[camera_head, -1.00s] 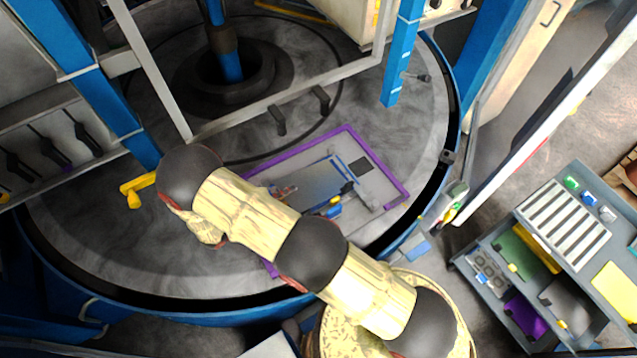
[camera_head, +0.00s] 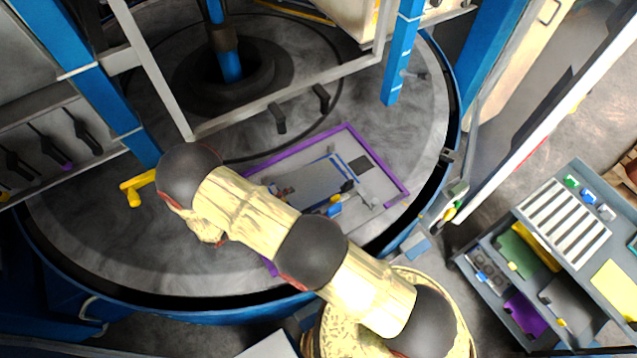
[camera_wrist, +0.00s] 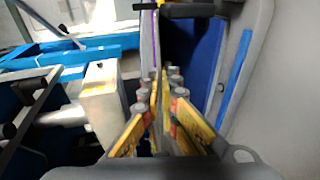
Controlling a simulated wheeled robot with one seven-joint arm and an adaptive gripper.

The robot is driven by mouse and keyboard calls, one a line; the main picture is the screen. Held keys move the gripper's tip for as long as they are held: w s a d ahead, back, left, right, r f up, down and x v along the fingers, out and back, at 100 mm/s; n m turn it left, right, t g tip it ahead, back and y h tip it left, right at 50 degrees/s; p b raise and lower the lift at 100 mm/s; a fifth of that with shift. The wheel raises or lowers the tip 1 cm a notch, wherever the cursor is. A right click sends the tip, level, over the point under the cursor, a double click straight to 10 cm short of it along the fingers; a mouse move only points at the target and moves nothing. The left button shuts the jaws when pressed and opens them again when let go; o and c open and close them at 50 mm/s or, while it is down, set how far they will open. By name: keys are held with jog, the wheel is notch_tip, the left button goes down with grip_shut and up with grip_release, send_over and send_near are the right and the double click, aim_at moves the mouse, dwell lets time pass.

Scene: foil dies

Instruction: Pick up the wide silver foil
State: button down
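I cannot single out the wide silver foil for certain. A flat silver-grey sheet with blue edges (camera_head: 312,184) lies on a grey board with a purple border (camera_head: 385,168), on the round platform in the head view. My arm covers the board's lower left part. In the wrist view my gripper (camera_wrist: 166,78) shows yellow fingers with grey and red joints. Its fingertips are close together, and I see nothing clearly held between them. In the head view the gripper is hidden behind my arm.
A blue post (camera_head: 402,55) and a grey frame bar (camera_head: 290,97) stand over the round platform. A yellow handle (camera_head: 134,187) lies left of my arm. A grey cart with open drawers (camera_head: 535,265) stands at right. Blue and white parts crowd the wrist view.

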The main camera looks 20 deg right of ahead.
jog(key=shift+r, duration=0.1)
dwell(0.3)
jog(key=shift+r+b, duration=0.4)
jog(key=shift+r, duration=0.3)
jog(key=s+d+r, duration=0.1)
jog(key=r, duration=0.1)
jog(key=s+d+r+b, duration=0.1)
jog(key=s+r, duration=0.1)
jog(key=r, duration=0.1)
jog(key=s+d+r+b, duration=0.1)
jog(key=r, duration=0.1)
jog(key=shift+s+r, duration=0.2)
jog(key=shift+r, duration=0.2)
jog(key=s+d+r+b, duration=0.1)
jog(key=s+d+r, duration=0.2)
jog(key=s+d, duration=0.2)
jog(key=shift+s+r, duration=0.35)
jog(key=shift+s, duration=0.7)
jog(key=shift+d, duration=0.1)
